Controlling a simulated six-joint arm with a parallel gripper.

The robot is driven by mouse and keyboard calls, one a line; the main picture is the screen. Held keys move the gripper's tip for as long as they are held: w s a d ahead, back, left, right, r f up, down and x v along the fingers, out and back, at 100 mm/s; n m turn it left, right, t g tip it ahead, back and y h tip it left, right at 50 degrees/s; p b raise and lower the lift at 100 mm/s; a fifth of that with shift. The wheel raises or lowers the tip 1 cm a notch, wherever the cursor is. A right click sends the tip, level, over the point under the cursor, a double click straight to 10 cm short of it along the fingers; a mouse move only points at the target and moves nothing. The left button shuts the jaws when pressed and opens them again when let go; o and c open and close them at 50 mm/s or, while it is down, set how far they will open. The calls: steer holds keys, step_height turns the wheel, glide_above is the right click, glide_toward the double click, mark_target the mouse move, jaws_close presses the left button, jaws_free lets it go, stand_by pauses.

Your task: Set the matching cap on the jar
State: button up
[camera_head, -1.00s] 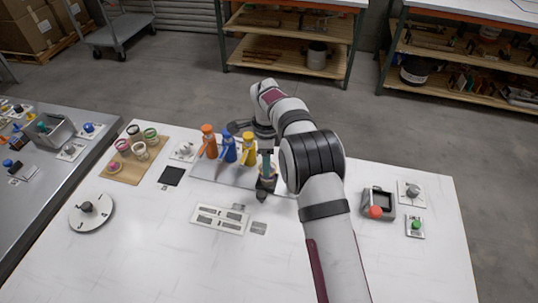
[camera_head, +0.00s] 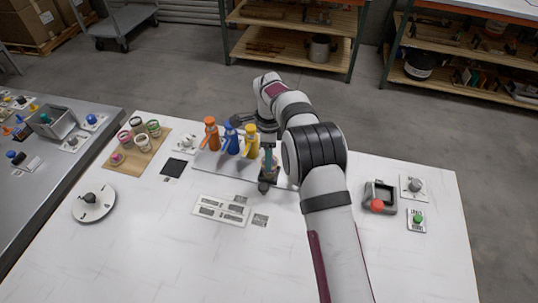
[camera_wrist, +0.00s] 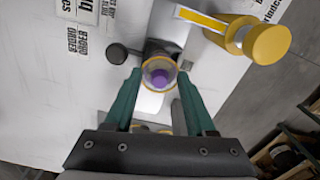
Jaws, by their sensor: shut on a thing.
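My gripper (camera_wrist: 160,80), with green fingers, is closed around a round yellow-rimmed piece (camera_wrist: 147,76) in the wrist view. A purple centre (camera_wrist: 161,79) shows inside its rim. In the head view my gripper (camera_head: 268,170) is low over the white table, right of the yellow bottle; the held piece is hard to make out there. Several open jars or cups (camera_head: 153,128) with coloured rims stand on a wooden board (camera_head: 128,167) at the left. A pink knobbed piece (camera_head: 117,158) lies on the same board. I cannot tell which pieces are caps.
Orange (camera_head: 211,134), blue (camera_head: 230,139) and yellow (camera_head: 252,141) bottles stand in a row beside my gripper. A dark round knob (camera_wrist: 117,53) is close to the fingers. A white turntable (camera_head: 93,216) is at left. A grey holder (camera_head: 368,195) is at right.

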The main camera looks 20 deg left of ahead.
steer(key=shift+f, duration=0.45)
stand_by(1.0)
steer(key=o, duration=1.4)
steer(key=shift+o, duration=0.6)
steer(key=shift+r, duration=2.55)
